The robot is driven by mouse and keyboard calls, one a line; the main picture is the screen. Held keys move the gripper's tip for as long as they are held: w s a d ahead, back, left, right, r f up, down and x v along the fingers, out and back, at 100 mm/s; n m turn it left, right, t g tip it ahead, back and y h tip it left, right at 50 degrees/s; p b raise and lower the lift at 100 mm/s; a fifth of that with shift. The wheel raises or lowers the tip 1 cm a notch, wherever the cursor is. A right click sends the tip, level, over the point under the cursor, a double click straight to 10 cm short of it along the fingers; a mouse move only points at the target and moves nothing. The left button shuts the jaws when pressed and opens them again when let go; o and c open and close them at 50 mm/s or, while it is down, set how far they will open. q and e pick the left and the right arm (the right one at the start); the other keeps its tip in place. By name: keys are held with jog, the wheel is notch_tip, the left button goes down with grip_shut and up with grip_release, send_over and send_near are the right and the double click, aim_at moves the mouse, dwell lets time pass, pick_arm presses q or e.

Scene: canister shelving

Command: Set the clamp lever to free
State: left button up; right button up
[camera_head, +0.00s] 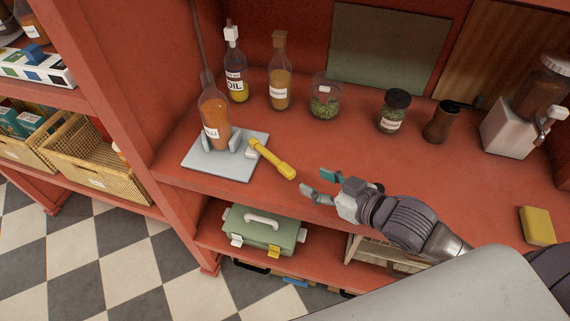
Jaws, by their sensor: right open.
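A yellow clamp lever (277,161) sits at the right side of a light grey base plate (215,167) on the red shelf. The lever points toward the front right, with its thick end over the shelf. Grey clamp jaws (235,143) stand around the foot of a bottle of orange-red sauce (214,112) on the plate. My right gripper (317,183) is open and empty, to the right of the lever's thick end and apart from it, near the shelf's front edge. My left gripper is not in view.
An oil bottle (236,78), another bottle (279,82), a herb jar (325,101), a dark-lidded jar (394,112) and a brown shaker (440,122) stand behind. A grinder (510,126) and yellow sponge (537,225) are at right. A green toolbox (262,230) sits below.

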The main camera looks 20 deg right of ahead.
aim_at(288, 169)
jog(key=x, duration=0.3)
jog(key=shift+w+a+p, duration=0.15)
jog(key=shift+w+p, duration=0.15)
jog(key=shift+w, duration=0.1)
jog(key=p+x, duration=0.1)
jog(key=x, duration=0.5)
jog(key=shift+f, duration=0.15)
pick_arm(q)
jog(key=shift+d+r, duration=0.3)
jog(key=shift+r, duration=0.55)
pick_arm(e)
jog(key=shift+w+a+f, duration=0.25)
jog(key=shift+w+f, duration=0.05)
jog(key=shift+w, duration=0.2)
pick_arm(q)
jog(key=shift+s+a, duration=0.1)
pick_arm(e)
grip_shut()
